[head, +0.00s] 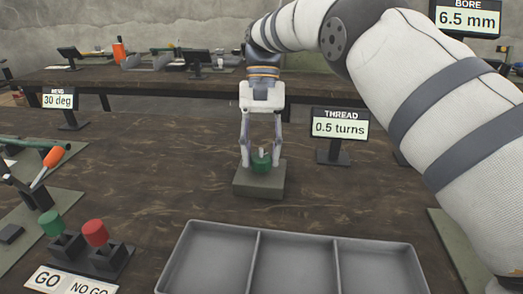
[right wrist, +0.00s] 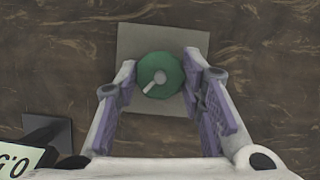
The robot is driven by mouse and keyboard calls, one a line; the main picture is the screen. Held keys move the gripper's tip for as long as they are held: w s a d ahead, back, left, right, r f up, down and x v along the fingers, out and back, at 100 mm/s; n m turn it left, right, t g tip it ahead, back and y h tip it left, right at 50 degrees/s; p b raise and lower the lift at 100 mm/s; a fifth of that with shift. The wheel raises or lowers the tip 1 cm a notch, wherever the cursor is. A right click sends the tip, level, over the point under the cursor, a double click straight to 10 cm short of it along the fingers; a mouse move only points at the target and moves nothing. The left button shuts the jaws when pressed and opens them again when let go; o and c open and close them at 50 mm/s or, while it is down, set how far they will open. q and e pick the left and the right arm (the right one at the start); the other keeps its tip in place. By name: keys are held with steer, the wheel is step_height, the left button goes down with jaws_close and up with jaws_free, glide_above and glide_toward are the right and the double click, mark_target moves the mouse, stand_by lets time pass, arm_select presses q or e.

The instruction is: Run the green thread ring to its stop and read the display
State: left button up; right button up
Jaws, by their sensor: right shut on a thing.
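The green thread ring (head: 261,163) sits on a grey-green square base (head: 259,184) in the middle of the table. In the right wrist view the ring (right wrist: 160,75) is round, with a pale pointer on its top. My right gripper (head: 262,160) comes down from above and is shut on the ring, one finger on each side. The thread display (head: 340,126) stands to the right of the base and reads "0.5 turns". Its corner also shows in the right wrist view. My left gripper is not in view.
An empty grey tray (head: 254,262) with three compartments lies in front. Green (head: 50,224) and red (head: 95,233) gauge plugs stand by a GO / NO GO sign at the left. A bend display (head: 59,101) reads "30 deg"; a bore display (head: 468,18) reads "6.5 mm".

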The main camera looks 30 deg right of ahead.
stand_by(0.4)
steer(key=o, duration=1.1)
steer(key=shift+o, duration=0.2)
